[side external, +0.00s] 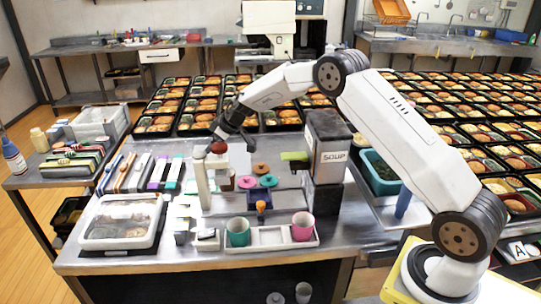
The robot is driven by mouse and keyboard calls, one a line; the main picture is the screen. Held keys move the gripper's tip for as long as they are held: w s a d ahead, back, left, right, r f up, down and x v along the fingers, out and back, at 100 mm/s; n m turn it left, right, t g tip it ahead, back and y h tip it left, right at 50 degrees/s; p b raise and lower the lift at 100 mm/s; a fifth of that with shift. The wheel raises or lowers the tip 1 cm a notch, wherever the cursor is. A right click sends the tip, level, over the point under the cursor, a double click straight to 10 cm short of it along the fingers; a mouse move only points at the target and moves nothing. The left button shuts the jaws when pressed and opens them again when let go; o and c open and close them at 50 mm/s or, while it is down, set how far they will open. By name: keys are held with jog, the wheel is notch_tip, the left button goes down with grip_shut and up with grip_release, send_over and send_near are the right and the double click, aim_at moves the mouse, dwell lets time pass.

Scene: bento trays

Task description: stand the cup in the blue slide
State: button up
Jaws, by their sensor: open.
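A teal cup (238,231) stands upright at the left end of a white compartment tray (268,246) near the table's front edge. A pink cup (302,226) stands upright at its right end. I cannot tell which of them is the task's cup. No part is clearly a blue slide; a small dark-blue piece (261,197) with an orange part stands behind the tray, and a blue upright cylinder (403,201) stands at the right. My gripper (220,143) is open, up at the left, close to a red-brown top above a white post. Its fingertips are small and dark here.
A tall white post (201,182) stands below my gripper. A black SOUP dispenser (329,148) rises right of centre. Pink, teal and orange rings (268,181) lie between them. A clear-lidded tray (121,220) is at left. Filled bento trays (463,112) cover the back right.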

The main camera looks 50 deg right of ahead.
jog(key=w+d+r+m+t+h, duration=0.2)
jog(key=w+d+r+t+h, duration=0.15)
jog(key=d+r, duration=0.3)
jog(key=g+y, duration=0.2)
jog(key=g, duration=0.4)
send_near(234, 174)
jog(key=w+d+r, duration=0.1)
jog(key=w+r, duration=0.1)
jog(key=shift+s+a+n+g+y, duration=0.15)
jog(key=shift+a+n+g+y, duration=0.15)
jog(key=shift+a+n, duration=0.35)
jog(key=shift+d+f, duration=0.1)
jog(key=shift+f, duration=0.05)
jog(key=shift+x, duration=3.25)
jog(key=shift+f, duration=0.1)
